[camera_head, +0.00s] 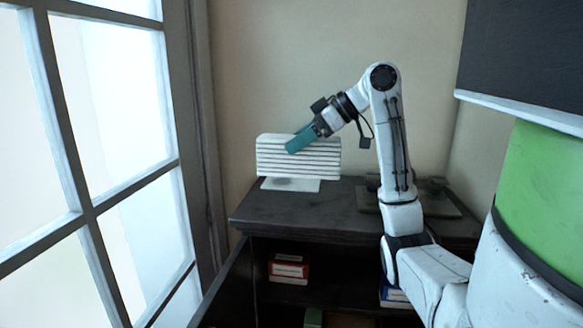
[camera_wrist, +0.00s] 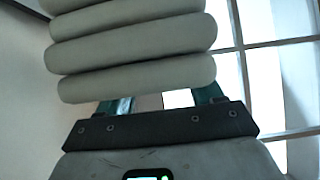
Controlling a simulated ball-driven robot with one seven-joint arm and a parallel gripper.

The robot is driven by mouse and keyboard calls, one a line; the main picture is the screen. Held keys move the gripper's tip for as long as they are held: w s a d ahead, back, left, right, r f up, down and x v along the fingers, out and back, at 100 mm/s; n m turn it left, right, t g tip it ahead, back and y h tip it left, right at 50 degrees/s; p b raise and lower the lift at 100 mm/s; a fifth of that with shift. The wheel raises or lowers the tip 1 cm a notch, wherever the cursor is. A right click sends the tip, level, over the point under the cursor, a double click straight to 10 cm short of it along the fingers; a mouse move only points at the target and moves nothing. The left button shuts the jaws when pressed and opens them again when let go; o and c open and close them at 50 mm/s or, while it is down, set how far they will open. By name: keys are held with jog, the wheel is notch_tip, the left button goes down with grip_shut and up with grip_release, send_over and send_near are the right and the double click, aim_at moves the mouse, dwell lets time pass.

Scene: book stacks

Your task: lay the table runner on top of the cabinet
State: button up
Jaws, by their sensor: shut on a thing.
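The table runner (camera_head: 298,165) looks like a white block of stacked, rounded folds. My gripper (camera_head: 293,146) is shut on it, its teal fingers reaching over the runner's upper part from the right. In the wrist view the folds (camera_wrist: 135,50) fill the top, in front of the fingers (camera_wrist: 162,100), whose tips are hidden behind them. The cabinet (camera_head: 300,212) is dark, with a flat top. The runner is above the back left of that top; I cannot tell whether its lower edge touches anything.
A flat white piece (camera_head: 291,185) with a grey patch lies on the cabinet top under the runner. A dark flat object (camera_head: 437,205) is at the right of the top, behind my arm. Red-and-white books (camera_head: 288,270) sit on the shelf below. A window (camera_head: 120,150) is at left.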

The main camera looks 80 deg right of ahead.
jog(key=shift+w+d+f+p, duration=0.5)
jog(key=shift+d+f, duration=0.4)
jog(key=shift+f, duration=0.7)
jog(key=shift+w+d+f+p, duration=0.45)
jog(key=shift+d+f, duration=0.45)
jog(key=shift+f, duration=0.65)
jog(key=shift+w+d+f+p, duration=0.45)
jog(key=shift+d+f, duration=0.45)
jog(key=shift+f, duration=0.7)
jog(key=shift+w+f, duration=0.1)
jog(key=o, duration=1.5)
jog(key=shift+c, duration=0.2)
jog(key=a+b+v, duration=0.1)
jog(key=b+v, duration=0.2)
jog(key=v, duration=0.9)
jog(key=shift+d, duration=0.45)
